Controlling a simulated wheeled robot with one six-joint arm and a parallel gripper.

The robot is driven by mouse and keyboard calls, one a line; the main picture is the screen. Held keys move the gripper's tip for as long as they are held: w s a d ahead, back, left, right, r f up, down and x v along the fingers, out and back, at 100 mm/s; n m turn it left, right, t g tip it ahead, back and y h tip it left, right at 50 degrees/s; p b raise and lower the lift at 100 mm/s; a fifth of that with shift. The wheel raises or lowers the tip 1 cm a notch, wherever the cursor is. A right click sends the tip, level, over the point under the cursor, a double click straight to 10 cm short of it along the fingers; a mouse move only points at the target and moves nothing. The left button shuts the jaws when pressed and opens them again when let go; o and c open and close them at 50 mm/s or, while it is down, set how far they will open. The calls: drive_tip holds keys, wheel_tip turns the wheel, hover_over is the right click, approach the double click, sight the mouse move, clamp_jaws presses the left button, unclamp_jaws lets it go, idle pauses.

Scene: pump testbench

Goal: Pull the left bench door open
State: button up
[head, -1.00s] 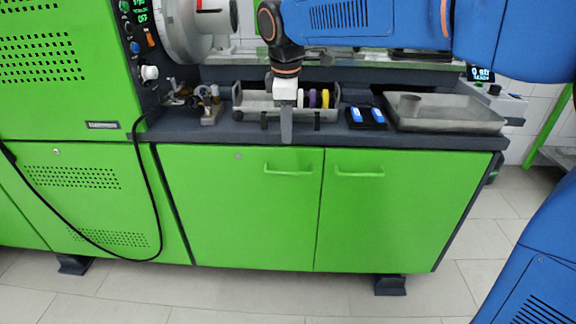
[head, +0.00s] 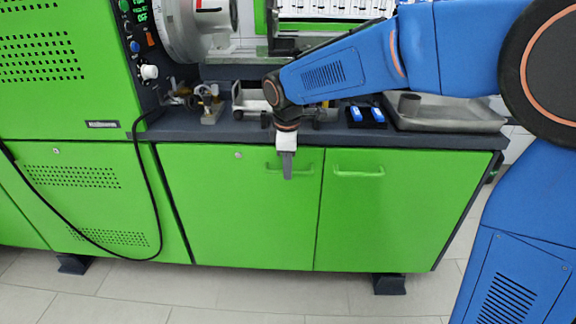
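The left bench door (head: 235,220) is a flat green panel, shut flush with the bench front. Its green bar handle (head: 272,168) runs horizontally near the top right corner and is partly hidden behind my gripper. My gripper (head: 287,174) points down in front of the handle, at about its height in the picture. I cannot tell whether it touches the handle. The fingers show as one narrow grey strip, so their opening cannot be made out. The right bench door (head: 375,220) is also shut, with its own handle (head: 358,173).
The dark bench top (head: 345,138) bears a metal tray (head: 450,118), two blue-and-white items (head: 366,115) and a small metal fixture (head: 208,104). A black cable (head: 150,200) hangs at the left. The floor in front of the doors is clear.

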clamp_jaws()
